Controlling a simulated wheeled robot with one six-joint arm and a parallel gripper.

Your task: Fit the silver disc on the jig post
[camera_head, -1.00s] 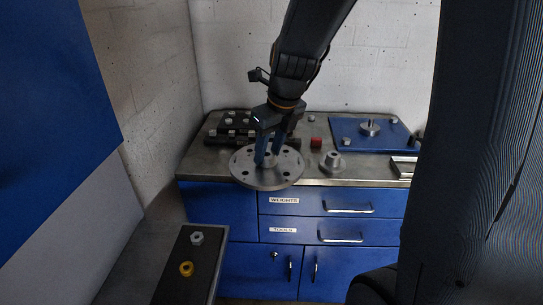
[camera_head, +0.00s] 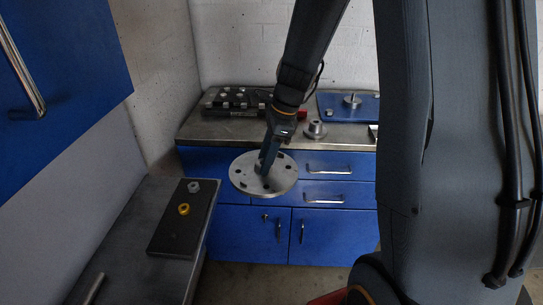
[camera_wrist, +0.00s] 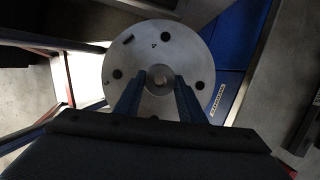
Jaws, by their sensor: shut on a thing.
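The silver disc (camera_head: 246,178) has several dark holes around a raised centre hub. My gripper (camera_head: 264,166) is shut on the hub and holds the disc roughly level in the air, in front of the blue cabinet. In the wrist view, my gripper's two blue fingers (camera_wrist: 157,95) close on either side of the hub, and the disc (camera_wrist: 180,58) fills the upper middle. A silver post with a flat round base (camera_head: 353,100) stands on the blue plate (camera_head: 333,105) at the back right of the bench; it may be the jig post. The underside of the disc is hidden.
A flanged silver part (camera_head: 315,130) stands on the grey bench top (camera_head: 205,130). A dark rack (camera_head: 232,101) holds several small weights at the back. A side bench at lower left carries a dark mat (camera_head: 172,232) with a silver nut (camera_head: 194,187) and a yellow ring (camera_head: 183,209).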

